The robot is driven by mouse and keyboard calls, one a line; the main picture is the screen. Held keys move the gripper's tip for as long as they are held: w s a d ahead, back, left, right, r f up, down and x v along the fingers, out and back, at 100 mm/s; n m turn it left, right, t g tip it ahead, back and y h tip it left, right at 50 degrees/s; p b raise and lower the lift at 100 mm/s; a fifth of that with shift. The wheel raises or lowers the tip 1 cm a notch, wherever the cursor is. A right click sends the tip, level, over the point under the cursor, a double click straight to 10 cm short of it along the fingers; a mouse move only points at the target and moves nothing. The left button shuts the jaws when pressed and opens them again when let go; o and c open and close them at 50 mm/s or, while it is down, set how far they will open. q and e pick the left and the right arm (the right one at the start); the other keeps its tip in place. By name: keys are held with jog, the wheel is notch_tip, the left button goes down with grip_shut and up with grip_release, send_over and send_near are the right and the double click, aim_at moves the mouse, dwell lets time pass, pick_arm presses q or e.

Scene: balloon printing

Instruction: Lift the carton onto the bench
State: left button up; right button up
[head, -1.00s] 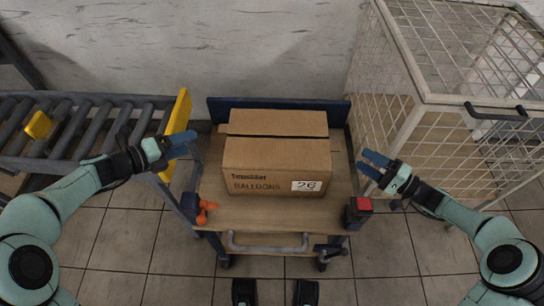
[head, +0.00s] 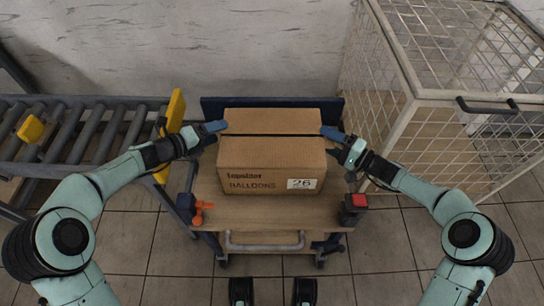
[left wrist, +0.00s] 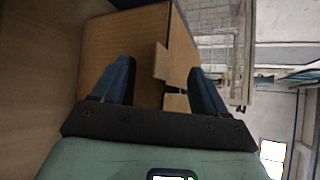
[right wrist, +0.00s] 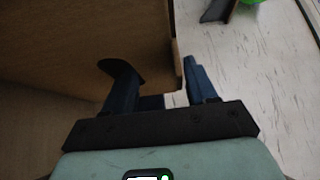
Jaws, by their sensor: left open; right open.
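A closed brown cardboard carton (head: 272,165) marked BALLOONS, with a 26 label, sits upright on a wooden-topped trolley (head: 215,212). My left gripper (head: 214,128) is open at the carton's left side, near its upper rear corner. In the left wrist view, its fingers (left wrist: 158,72) straddle a view of the carton's cardboard (left wrist: 125,40). My right gripper (head: 333,135) is open at the upper right rear corner. In the right wrist view, its fingers (right wrist: 155,72) lie near the carton's edge (right wrist: 95,35). I cannot tell whether either touches. No separate bench is recognisable.
A roller conveyor (head: 75,150) with a yellow end plate (head: 175,112) stands at the left. A wire mesh cage (head: 400,110) stands close at the right. A wall is behind. The trolley has a front handle (head: 265,245) and a red-topped block (head: 354,203).

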pick_arm(q)
jog(key=shift+x, duration=0.85)
pick_arm(e)
jog(key=shift+x, duration=0.85)
pick_arm(q)
jog(key=c, duration=0.9)
pick_arm(e)
jog(key=c, duration=0.8)
pick_arm(q)
jog(key=shift+c, duration=0.9)
pick_arm(e)
jog(key=shift+c, duration=0.3)
